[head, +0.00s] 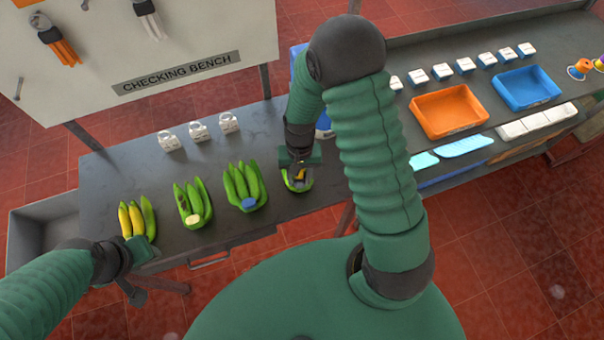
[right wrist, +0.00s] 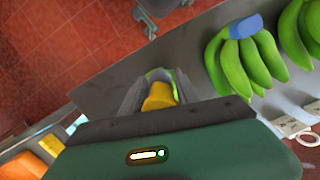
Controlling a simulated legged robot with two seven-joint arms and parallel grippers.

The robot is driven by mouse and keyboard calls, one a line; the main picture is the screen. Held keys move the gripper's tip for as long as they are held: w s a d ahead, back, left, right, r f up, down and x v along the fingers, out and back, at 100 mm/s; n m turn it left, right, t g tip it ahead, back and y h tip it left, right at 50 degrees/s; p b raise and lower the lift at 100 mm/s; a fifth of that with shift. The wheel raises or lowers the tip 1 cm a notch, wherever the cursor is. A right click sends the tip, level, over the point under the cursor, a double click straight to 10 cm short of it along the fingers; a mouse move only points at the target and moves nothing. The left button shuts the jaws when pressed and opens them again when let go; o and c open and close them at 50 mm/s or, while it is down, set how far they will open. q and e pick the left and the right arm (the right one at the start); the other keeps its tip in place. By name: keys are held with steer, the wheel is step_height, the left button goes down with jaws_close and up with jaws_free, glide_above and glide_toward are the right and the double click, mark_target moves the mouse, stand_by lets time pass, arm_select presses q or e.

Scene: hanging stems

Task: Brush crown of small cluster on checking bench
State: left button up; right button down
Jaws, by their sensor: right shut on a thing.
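A checking bench (head: 130,180) carries a row of banana clusters. At its left end is a small cluster (head: 137,218) of yellow and green fingers. Beside it lie a green cluster with a pale yellow crown patch (head: 193,206) and a green cluster with a blue crown patch (head: 245,186), also in the right wrist view (right wrist: 245,55). My right gripper (head: 298,172) is shut on a yellow thing (right wrist: 160,97), low over the bench at a green-edged item (head: 298,186); what the yellow thing is stays unclear. My left gripper (head: 142,254) is just in front of the small cluster; its jaws are unclear.
White tags (head: 198,131) stand behind the clusters. A board above bears hanging tools, one an orange-tipped brush (head: 64,50). On the right bench are an orange tray (head: 448,110) and a blue tray (head: 525,88). A grey bin (head: 40,225) is at the left.

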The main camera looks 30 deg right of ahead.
steer(key=shift+s+d+r, duration=0.1)
steer(key=shift+s+d, duration=0.15)
steer(key=shift+d, duration=0.8)
steer(key=shift+r+p, duration=0.15)
steer(key=shift+p, duration=0.15)
step_height(320, 180, up, 9)
steer(key=p, duration=0.7)
steer(key=shift+p, duration=0.3)
steer(key=shift+f, duration=0.2)
steer(key=f+b, duration=0.4)
steer(key=f, duration=0.1)
steer(key=a+f+b, duration=0.1)
steer(key=f+b, duration=0.1)
steer(key=f, duration=0.1)
steer(key=shift+w, duration=0.1)
steer(key=shift+f+b, duration=0.3)
steer(key=shift+f, duration=0.25)
steer(key=shift+a+r, duration=0.1)
steer(key=shift+a, duration=0.05)
